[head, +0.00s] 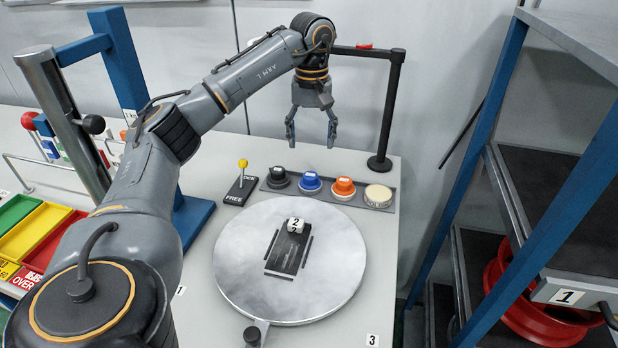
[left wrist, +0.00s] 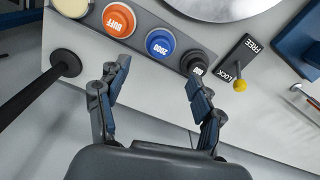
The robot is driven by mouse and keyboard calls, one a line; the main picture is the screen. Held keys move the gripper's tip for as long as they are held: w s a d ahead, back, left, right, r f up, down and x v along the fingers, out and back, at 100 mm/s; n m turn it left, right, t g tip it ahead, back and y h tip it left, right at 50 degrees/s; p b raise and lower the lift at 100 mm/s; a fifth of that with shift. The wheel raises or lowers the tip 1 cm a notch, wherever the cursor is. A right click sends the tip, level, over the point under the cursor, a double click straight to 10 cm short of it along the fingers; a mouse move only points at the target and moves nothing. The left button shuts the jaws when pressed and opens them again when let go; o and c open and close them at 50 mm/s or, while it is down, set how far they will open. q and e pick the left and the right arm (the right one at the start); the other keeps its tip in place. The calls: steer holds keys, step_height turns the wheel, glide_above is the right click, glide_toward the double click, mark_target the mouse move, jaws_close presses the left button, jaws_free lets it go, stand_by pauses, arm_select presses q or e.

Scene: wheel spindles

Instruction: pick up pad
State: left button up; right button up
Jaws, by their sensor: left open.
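Several round pads sit in a row in a dark holder strip behind the turntable. In the head view they are a black pad (head: 277,177), a blue pad (head: 311,182), an orange pad (head: 343,187) and a cream pad (head: 378,195). The left wrist view shows the black pad (left wrist: 196,63), the blue pad marked 2000 (left wrist: 160,43), the orange pad marked BUFF (left wrist: 118,20) and part of the cream pad (left wrist: 72,6). My left gripper (head: 311,143) is open and empty, pointing down behind the row. Its fingers (left wrist: 157,75) appear apart from the pads. My right gripper is out of view.
A yellow-knobbed lock lever (head: 242,178) stands left of the pads. A black post (head: 386,110) rises at right. A blue-framed shelf (head: 520,190) holds red wheels (head: 530,300).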

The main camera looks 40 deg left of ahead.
arm_select(q)
glide_above(310, 175)
steer(key=f, duration=0.5)
steer(key=shift+d, duration=0.2)
steer(key=shift+a+f+p, duration=0.15)
steer(key=shift+f+p, duration=0.25)
steer(key=shift+f, duration=1.05)
step_height(310, 175, down, 3)
steer(key=shift+w+a+r+p, duration=0.1)
steer(key=shift+a+r+p, duration=0.1)
steer(key=shift+p, duration=0.1)
steer(key=shift+f, duration=0.6)
steer(key=shift+d, duration=0.1)
steer(key=c, duration=0.9)
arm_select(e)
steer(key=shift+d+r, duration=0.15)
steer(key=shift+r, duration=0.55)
